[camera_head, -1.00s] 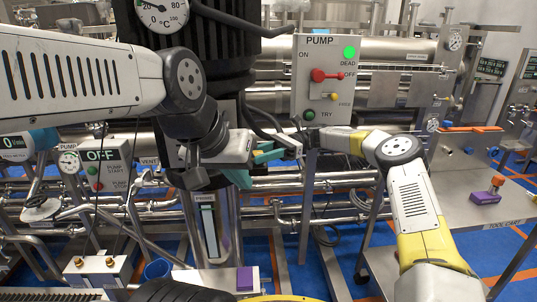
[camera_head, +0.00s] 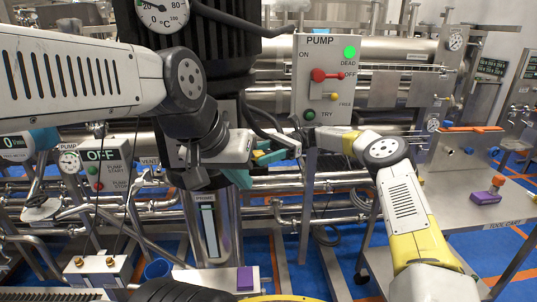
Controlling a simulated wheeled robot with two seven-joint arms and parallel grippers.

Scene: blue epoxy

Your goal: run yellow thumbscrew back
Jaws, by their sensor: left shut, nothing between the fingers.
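A small yellow knob (camera_head: 333,96), which looks like the yellow thumbscrew, sits at the FREE label on the grey PUMP panel (camera_head: 312,64). A red lever (camera_head: 320,75) is just above it, its handle reaching right toward OFF. My left gripper (camera_head: 259,164), with teal fingers, is below and left of the panel, apart from the knob. It is shut and empty. A small yellow patch (camera_head: 258,153) shows at its fingers; I cannot tell what it belongs to. My right arm's hand (camera_head: 326,138) reaches left below the panel; its fingertips are not clear.
A green lamp (camera_head: 349,52) is at DEAD and a green button (camera_head: 310,115) at TRY. Pipes and a dark column (camera_head: 225,45) stand close to the left hand.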

